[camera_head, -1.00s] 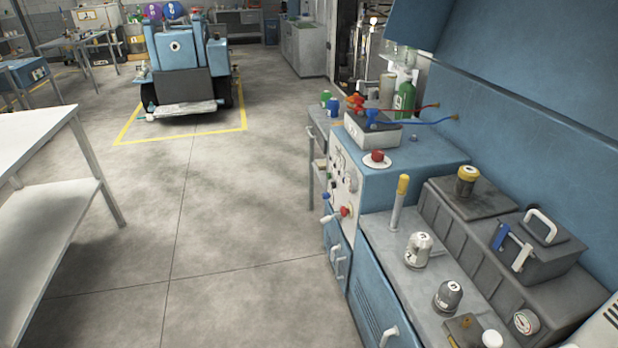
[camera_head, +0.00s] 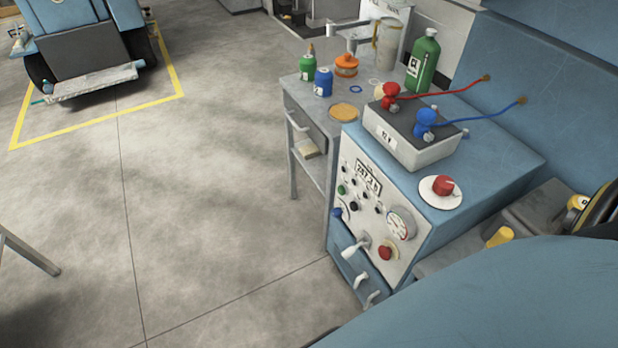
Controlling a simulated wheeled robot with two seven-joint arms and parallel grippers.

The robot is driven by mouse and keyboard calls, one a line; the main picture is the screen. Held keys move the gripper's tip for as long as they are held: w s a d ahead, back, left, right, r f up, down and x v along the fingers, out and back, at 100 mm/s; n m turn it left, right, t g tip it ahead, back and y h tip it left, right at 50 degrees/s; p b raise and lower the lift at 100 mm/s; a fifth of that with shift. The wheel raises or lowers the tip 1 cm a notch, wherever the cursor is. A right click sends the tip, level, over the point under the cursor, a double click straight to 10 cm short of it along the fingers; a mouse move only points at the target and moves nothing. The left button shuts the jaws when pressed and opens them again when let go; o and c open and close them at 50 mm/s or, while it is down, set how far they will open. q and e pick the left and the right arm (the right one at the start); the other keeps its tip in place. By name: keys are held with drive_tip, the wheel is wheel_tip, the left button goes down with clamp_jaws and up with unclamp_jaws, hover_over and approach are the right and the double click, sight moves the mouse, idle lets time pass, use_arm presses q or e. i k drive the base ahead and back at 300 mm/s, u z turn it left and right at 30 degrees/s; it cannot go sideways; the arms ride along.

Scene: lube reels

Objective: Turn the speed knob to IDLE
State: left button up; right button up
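A red knob (camera_head: 442,187) sits on a round white plate on top of the blue cabinet (camera_head: 485,158). The cabinet's pale front panel (camera_head: 372,218) carries another red knob (camera_head: 386,252), a blue knob (camera_head: 337,212), a white lever (camera_head: 354,249), a dial gauge (camera_head: 401,223) and several small buttons. I cannot read any IDLE mark, nor tell which knob is for speed. Neither of my grippers is in view.
A battery-like box (camera_head: 410,140) with red and blue clamps stands on the cabinet. A grey side table (camera_head: 305,92) holds cans and a green bottle (camera_head: 423,62). A large blue shape hides the lower right.

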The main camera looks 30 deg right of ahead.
sight(336, 211)
drive_tip(key=i, duration=3)
drive_tip(key=z, duration=3.9)
